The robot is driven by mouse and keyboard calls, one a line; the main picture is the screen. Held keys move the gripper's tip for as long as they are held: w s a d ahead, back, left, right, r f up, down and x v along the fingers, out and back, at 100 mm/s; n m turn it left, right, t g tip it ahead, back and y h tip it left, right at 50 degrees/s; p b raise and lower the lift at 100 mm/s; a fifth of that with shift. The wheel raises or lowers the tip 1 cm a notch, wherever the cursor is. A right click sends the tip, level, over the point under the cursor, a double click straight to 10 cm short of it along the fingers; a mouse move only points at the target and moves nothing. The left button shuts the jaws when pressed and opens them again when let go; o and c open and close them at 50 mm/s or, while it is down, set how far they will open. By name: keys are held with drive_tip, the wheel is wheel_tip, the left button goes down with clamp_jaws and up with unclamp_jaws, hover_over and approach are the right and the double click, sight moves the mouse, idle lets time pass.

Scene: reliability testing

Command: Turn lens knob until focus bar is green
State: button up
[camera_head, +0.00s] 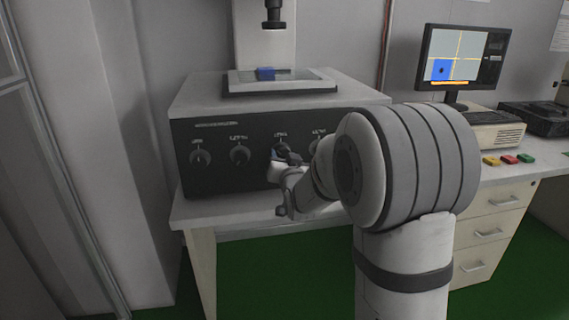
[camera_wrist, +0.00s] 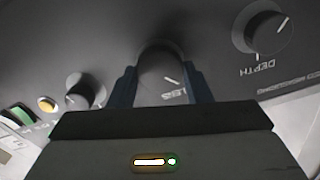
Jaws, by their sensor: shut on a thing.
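My gripper (camera_head: 279,156) is at the third knob from the left on the dark front panel of the machine. In the wrist view its two blue-grey fingers (camera_wrist: 161,82) are shut on the sides of a round dark knob (camera_wrist: 160,68). The monitor (camera_head: 464,57) shows a blue square with a dark spot, yellow cross lines and an orange bar (camera_head: 450,83) along the bottom, which looks like the focus bar.
Other knobs sit either side, including one labelled DEPTH (camera_wrist: 268,30) and a far-left knob (camera_head: 201,158). A blue sample (camera_head: 266,73) lies on the stage under the lens tube (camera_head: 274,14). Yellow, red and green blocks (camera_head: 508,159) lie on the desk at right.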

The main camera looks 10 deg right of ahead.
drive_tip(key=o, duration=1)
drive_tip(key=shift+s, duration=0.1)
drive_tip(key=s, duration=0.7)
drive_tip(key=shift+s+p, duration=0.3)
